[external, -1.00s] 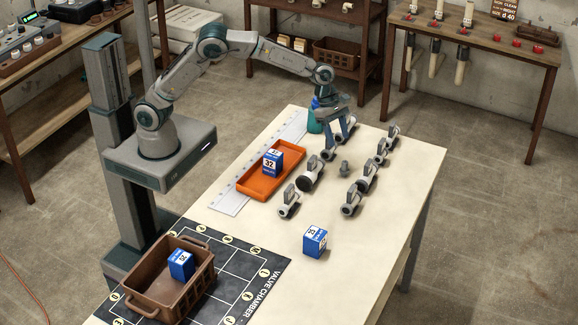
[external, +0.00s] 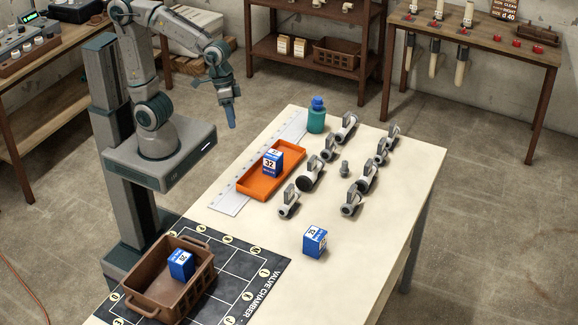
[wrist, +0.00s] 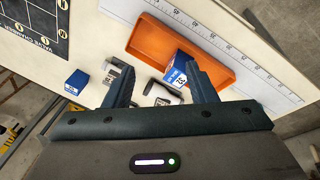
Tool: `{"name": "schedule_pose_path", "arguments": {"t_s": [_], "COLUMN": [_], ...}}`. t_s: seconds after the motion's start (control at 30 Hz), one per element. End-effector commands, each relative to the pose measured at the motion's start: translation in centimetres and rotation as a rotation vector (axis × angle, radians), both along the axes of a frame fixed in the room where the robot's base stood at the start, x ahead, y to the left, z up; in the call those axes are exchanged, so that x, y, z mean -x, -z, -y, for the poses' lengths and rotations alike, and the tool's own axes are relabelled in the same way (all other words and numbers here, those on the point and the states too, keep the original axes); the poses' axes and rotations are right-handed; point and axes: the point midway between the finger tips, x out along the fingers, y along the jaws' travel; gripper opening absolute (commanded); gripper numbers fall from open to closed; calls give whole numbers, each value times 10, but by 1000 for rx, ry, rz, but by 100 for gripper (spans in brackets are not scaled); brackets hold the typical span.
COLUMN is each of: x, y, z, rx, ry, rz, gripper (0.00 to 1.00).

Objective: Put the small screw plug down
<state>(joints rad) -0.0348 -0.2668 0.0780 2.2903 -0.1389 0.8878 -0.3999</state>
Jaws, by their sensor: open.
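The small grey piece that looks like the screw plug (external: 345,168) stands upright on the pale table (external: 385,235), among several grey valve fittings. Nothing touches it. My gripper (external: 231,118) is well away from it, raised to the left of the table's far end, fingers pointing down. In the wrist view my gripper (wrist: 160,72) is open, with nothing between its fingers. The small plug cannot be made out in the wrist view.
An orange tray (external: 257,190) holds a blue box (external: 272,162). Another blue box (external: 315,241) stands near the front. A brown crate (external: 150,290) with a blue box sits on a black mat (external: 250,262). A teal bottle (external: 316,118) stands at the back.

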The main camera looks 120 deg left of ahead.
Motion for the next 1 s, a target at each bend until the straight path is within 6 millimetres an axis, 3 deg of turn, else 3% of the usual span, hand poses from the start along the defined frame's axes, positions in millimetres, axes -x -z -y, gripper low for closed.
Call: {"name": "schedule_pose_path", "arguments": {"t_s": [0.1, 0.3, 1.0], "x": [41, 76, 81], "y": [7, 17, 19], "z": [10, 13, 13], "rx": [-110, -226, -245], "ry": [266, 532, 576], "rz": [24, 34, 33], "gripper": [51, 51, 51]}}
